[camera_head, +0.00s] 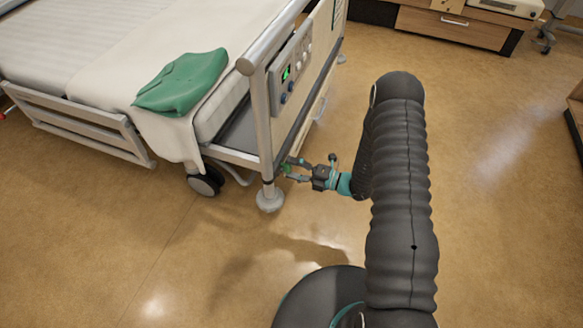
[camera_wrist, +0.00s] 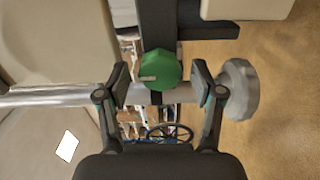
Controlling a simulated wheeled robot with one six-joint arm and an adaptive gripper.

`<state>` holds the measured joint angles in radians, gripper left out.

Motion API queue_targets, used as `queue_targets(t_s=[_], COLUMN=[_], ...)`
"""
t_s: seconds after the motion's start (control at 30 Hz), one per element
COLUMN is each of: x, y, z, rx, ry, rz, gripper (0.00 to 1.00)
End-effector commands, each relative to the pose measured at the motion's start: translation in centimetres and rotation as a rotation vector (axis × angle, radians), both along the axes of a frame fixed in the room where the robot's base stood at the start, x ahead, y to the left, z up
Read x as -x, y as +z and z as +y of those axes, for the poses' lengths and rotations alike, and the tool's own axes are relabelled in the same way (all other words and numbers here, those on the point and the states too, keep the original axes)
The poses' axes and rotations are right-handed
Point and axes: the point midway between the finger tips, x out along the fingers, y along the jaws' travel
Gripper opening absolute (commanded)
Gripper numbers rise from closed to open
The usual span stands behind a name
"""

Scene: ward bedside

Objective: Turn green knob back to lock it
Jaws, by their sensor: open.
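The green knob (camera_wrist: 160,69) is round, with a pale pointer mark on its left side in the wrist view. It sits on the bed's frame end near a metal post. My gripper (camera_wrist: 161,82) is open, with one dark finger on each side of the knob; I cannot tell whether either finger touches it. In the head view my gripper (camera_head: 292,170) is low beside the bed's foot end, and a small green patch of the knob (camera_head: 287,168) shows between its fingers. The knob's mount is partly hidden by the gripper there.
The bed's foot board carries a control panel (camera_head: 290,73) above my gripper. A folded green cloth (camera_head: 183,82) lies on the bed. A bed caster (camera_head: 205,182) and a round post foot (camera_head: 270,198) stand close by. Floor to the right is open, with a wooden cabinet (camera_head: 455,27) behind.

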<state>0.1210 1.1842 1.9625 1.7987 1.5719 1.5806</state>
Motion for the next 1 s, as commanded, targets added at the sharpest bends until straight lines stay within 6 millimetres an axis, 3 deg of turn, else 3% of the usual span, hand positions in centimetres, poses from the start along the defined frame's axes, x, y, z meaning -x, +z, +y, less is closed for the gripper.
queue_targets(t_s=[0.6, 1.0], x=[3.4, 4.0], y=[0.0, 0.0], z=[-9.6, -11.0], rx=[0.0, 0.0], ry=[-0.003, 0.0], rz=[0.0, -0.001], gripper=[0.67, 0.67])
